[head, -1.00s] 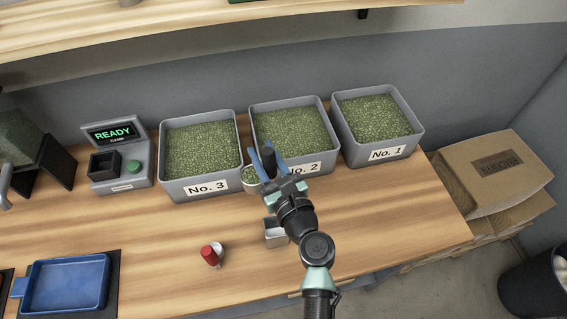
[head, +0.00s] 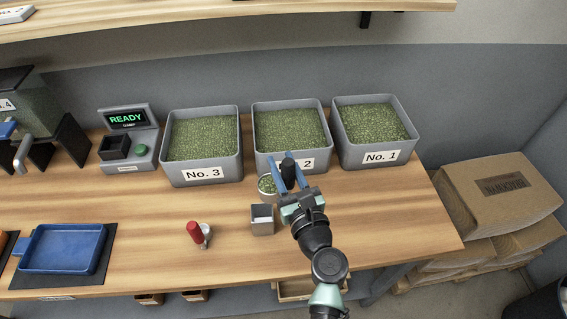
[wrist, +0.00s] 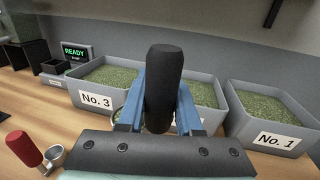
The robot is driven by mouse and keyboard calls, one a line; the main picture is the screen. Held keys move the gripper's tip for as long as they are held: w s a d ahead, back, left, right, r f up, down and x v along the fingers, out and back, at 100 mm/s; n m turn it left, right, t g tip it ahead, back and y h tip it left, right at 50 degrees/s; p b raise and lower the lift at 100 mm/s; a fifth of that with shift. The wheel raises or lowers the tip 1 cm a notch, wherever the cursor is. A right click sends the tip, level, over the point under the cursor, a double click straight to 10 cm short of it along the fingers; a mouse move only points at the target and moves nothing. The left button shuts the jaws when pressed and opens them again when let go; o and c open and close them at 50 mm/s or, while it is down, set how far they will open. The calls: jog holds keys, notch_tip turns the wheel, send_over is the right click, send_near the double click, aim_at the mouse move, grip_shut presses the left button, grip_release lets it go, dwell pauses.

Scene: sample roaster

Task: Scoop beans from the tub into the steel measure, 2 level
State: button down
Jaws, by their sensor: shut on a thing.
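My gripper (head: 290,174) is shut on the black handle (wrist: 163,85) of a scoop, with its blue fingers on either side. The scoop's round cup (head: 267,186) holds green beans and is in front of tub No. 2 (head: 262,164); the exact bean level is hard to tell. The steel measure (head: 262,222), a small square open cup, stands on the bench just nearer than the scoop cup. Its inside looks grey, with no beans visible. Tubs No. 3 (head: 202,175) and No. 1 (head: 376,157) flank tub No. 2, all with green beans.
A red-handled metal cup (head: 194,233) lies on the bench left of the measure. A blue tray (head: 62,250) is at the left. A panel reading READY (head: 128,119) stands left of the tubs. A shelf (head: 220,20) hangs above.

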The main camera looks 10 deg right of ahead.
aim_at(259, 189)
jog(key=shift+s+a+f+n+b, duration=0.15)
jog(key=shift+a+f+n+b, duration=0.5)
jog(key=shift+f+n+b, duration=0.5)
jog(key=shift+s+a+f+n+b, duration=0.15)
jog(key=shift+a+f+n+b, duration=0.5)
jog(key=shift+n+b, duration=0.75)
jog(key=a+n, duration=0.1)
jog(key=a+n+b, duration=0.1)
jog(key=n, duration=0.2)
jog(key=shift+s+a+f+b, duration=0.1)
jog(key=shift+s+a+b, duration=0.2)
jog(key=shift+a+b, duration=0.1)
jog(key=a+n+b, duration=0.1)
jog(key=a+f+n, duration=0.1)
jog(key=n, duration=0.1)
jog(key=f+n+b, duration=0.1)
jog(key=n, duration=0.1)
jog(key=shift+s+a+b, duration=0.3)
jog(key=shift+a+b, duration=0.05)
jog(key=shift+a, duration=0.05)
jog(key=a+f+n+b, duration=0.4)
jog(key=f+n+b, duration=0.1)
jog(key=n, duration=0.4)
jog(key=shift+s+b, duration=0.4)
jog(key=shift+s, duration=0.05)
notch_tip(259, 189, up, 3)
jog(key=p, duration=0.3)
